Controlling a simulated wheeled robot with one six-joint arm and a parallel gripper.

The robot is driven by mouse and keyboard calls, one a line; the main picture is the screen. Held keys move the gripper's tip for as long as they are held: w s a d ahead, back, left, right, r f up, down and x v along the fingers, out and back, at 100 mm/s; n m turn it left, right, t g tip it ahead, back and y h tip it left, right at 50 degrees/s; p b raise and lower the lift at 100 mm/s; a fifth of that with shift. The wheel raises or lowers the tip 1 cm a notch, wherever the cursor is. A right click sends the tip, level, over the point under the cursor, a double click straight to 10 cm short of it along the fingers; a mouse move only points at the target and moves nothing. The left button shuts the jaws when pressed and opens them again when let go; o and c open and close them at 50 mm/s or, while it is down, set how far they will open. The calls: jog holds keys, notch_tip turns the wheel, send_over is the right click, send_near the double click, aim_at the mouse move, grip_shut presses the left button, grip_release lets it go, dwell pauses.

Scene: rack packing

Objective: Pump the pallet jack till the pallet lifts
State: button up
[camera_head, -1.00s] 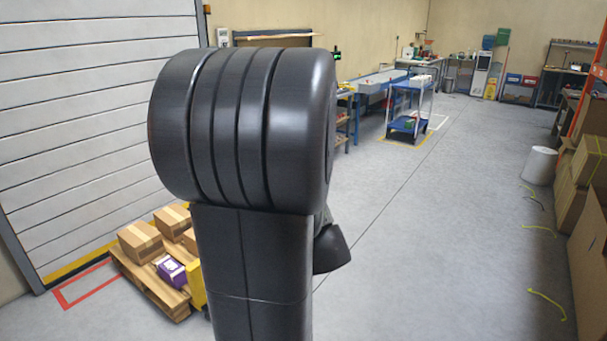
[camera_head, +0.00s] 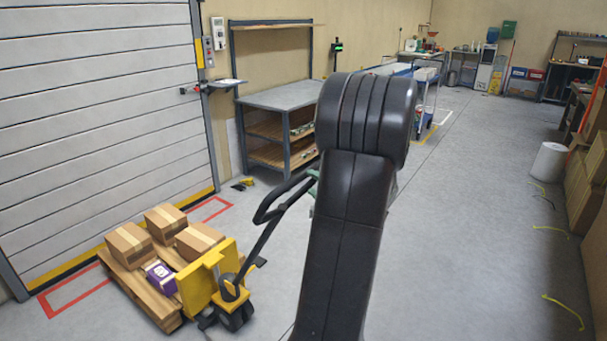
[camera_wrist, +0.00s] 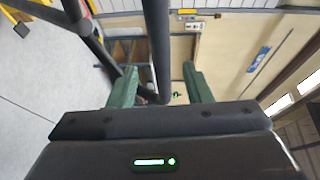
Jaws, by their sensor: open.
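The yellow pallet jack (camera_head: 197,286) stands at the lower left in the head view, at the near end of a wooden pallet (camera_head: 140,289). Its black handle (camera_head: 262,243) slants up to the right, with a loop grip at the top. My gripper (camera_wrist: 158,68) is open, its two green fingers apart in the wrist view. A dark bar (camera_wrist: 157,40), apparently part of the handle, runs between them; contact cannot be told. In the head view my arm mostly hides the gripper, and a green bit shows beside the loop. Whether the pallet is off the floor is unclear.
Cardboard boxes (camera_head: 129,244) and a purple box (camera_head: 161,277) sit on the pallet. A shutter door (camera_head: 95,110) is behind it, with red floor marking (camera_head: 75,298). A grey workbench (camera_head: 283,97) stands beyond the handle. Cartons (camera_head: 575,190) line the right; the middle floor is clear.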

aim_at(302, 177)
jog(key=p+x, duration=0.1)
jog(key=x, duration=0.5)
jog(key=shift+w+a, duration=0.2)
jog(key=shift+w, duration=0.05)
jog(key=shift+f, duration=0.15)
grip_shut()
